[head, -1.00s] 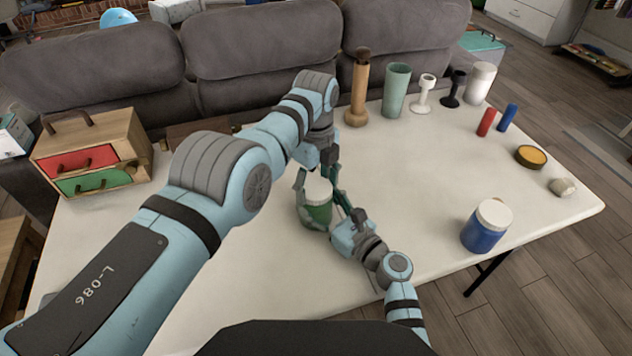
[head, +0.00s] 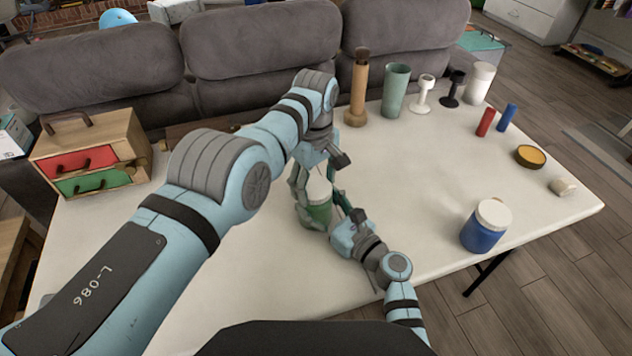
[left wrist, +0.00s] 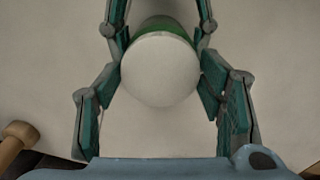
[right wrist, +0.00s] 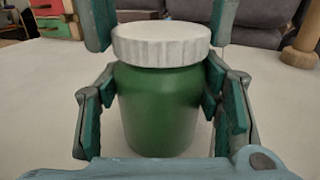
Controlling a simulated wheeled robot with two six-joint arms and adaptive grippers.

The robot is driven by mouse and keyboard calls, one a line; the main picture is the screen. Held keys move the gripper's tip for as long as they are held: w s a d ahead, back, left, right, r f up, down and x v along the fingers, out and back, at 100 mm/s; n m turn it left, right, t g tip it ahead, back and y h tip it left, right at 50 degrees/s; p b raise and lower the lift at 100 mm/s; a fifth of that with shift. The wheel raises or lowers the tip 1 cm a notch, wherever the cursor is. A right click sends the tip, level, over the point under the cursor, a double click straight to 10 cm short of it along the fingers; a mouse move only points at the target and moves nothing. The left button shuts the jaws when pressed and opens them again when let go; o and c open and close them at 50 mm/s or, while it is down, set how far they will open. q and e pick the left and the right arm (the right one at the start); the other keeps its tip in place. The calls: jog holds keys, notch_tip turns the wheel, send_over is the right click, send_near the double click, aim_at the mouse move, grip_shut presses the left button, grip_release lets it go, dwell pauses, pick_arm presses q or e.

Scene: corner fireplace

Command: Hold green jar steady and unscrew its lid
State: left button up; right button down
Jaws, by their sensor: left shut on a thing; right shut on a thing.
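The green jar (head: 320,214) stands upright on the white table, with its ribbed white lid (head: 318,188) on top. My left gripper (left wrist: 160,72) reaches down from above and is shut on the lid, one finger on each side. Its fingers also show beside the lid in the right wrist view (right wrist: 160,30). My right gripper (right wrist: 160,92) is shut on the jar's green body from the side, below the lid. In the right wrist view the lid sits on the jar, with no clear gap. The jar is partly hidden by the fingers in the head view.
A blue jar with a white lid (head: 484,228) stands to the right near the front edge. A wooden drawer box (head: 90,155) is at the left. Cups, goblets and a wooden brush-topped post (head: 358,90) line the back. The table between them is clear.

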aim_at(315, 187)
pick_arm(q)
jog(key=shift+r, duration=0.15)
dwell(0.4)
jog(key=shift+r, duration=0.95)
notch_tip(315, 187, up, 4)
jog(key=shift+r, duration=0.1)
pick_arm(e)
jog(key=shift+c, duration=2)
grip_release()
